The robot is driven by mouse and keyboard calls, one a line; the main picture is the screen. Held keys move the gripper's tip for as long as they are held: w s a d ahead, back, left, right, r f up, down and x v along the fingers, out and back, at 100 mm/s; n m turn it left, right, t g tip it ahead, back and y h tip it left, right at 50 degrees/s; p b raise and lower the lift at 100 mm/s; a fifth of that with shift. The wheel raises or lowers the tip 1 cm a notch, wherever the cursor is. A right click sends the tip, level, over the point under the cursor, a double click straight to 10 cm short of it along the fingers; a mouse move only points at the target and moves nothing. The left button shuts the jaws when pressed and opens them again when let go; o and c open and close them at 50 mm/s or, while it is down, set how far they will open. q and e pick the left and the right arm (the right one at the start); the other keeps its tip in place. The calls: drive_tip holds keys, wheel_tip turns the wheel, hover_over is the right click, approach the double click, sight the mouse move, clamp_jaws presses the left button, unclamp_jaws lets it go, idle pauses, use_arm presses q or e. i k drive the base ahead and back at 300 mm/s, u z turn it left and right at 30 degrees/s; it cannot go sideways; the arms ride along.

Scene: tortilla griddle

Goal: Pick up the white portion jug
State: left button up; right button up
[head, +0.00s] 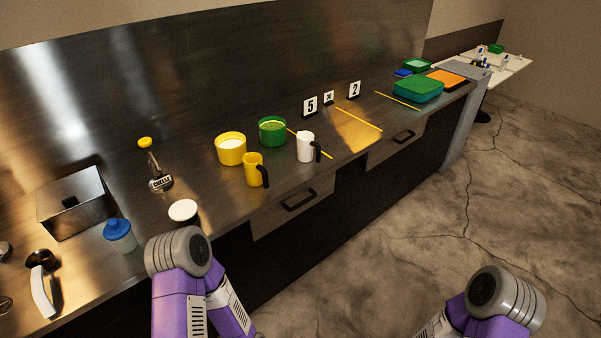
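The white portion jug (306,147) stands upright on the dark metal counter (225,200), near its front edge. Its black handle is on its right side. A yellow jug (253,169) with a black handle stands to its left, a short gap away. Neither of my grippers shows in the head view. Only purple and grey links of my two arms show at the bottom, apart from the white jug. Nothing covers the white jug.
Yellow (231,150) and green (272,131) tubs stand behind the jugs. Number signs (310,106) stand at the back. Yellow strips (357,119) mark the counter. A blue-lidded container (120,235) and white-topped item (183,211) stand left. Drawer handles (298,200) face the open floor.

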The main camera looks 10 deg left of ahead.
sight(306, 144)
drive_tip(key=z, duration=3.6)
drive_tip(key=i, duration=0.1)
drive_tip(key=u, duration=2.35)
drive_tip(key=i, duration=1.5)
drive_tip(key=u, duration=0.3)
